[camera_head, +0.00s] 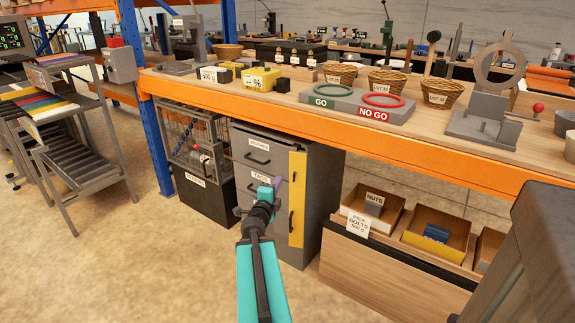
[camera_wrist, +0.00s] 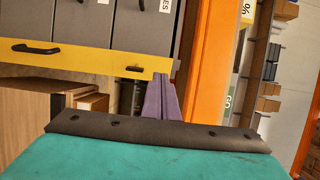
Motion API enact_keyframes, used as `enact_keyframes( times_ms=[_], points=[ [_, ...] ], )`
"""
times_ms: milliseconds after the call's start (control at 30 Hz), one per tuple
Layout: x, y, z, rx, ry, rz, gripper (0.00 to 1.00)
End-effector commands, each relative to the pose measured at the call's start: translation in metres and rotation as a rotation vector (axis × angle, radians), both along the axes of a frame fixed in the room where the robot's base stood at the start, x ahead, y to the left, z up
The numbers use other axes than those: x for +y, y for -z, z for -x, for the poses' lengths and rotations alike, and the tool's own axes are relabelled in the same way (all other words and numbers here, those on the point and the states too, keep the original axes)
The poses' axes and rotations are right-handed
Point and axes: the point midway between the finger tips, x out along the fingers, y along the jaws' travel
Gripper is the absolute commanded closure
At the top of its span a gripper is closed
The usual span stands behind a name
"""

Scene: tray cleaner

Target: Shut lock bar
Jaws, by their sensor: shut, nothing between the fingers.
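The lock bar is a tall yellow bar (camera_head: 297,195) at the right edge of the grey drawer cabinet (camera_head: 268,148), with a black handle low on it. In the wrist view the yellow bar (camera_wrist: 90,60) runs across the picture along the drawer fronts, with a black handle and a small dark slot. I cannot tell whether the bar lies flat against the drawers. My gripper (camera_head: 279,181) is in front of the cabinet, just left of the bar in the head view. Its purple fingers (camera_wrist: 161,78) are shut and empty, and appear near the bar's end in the wrist view; contact cannot be told.
An orange-edged workbench (camera_head: 350,115) overhangs the cabinet. A wire cage (camera_head: 195,140) on a black box stands left of the cabinet. Open bins (camera_head: 436,222) on a wooden unit stand to the right. A tray rack (camera_head: 75,140) is far left. The floor in front is clear.

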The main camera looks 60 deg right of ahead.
Motion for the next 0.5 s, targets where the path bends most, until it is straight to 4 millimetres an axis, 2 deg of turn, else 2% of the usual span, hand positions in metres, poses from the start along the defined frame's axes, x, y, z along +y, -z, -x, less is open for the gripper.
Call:
enact_keyframes(
  times_ms=[500],
  points=[
    [-0.0080, 0.0042, -0.0017, -0.001, 0.004, -0.001, 1.00]
  ],
)
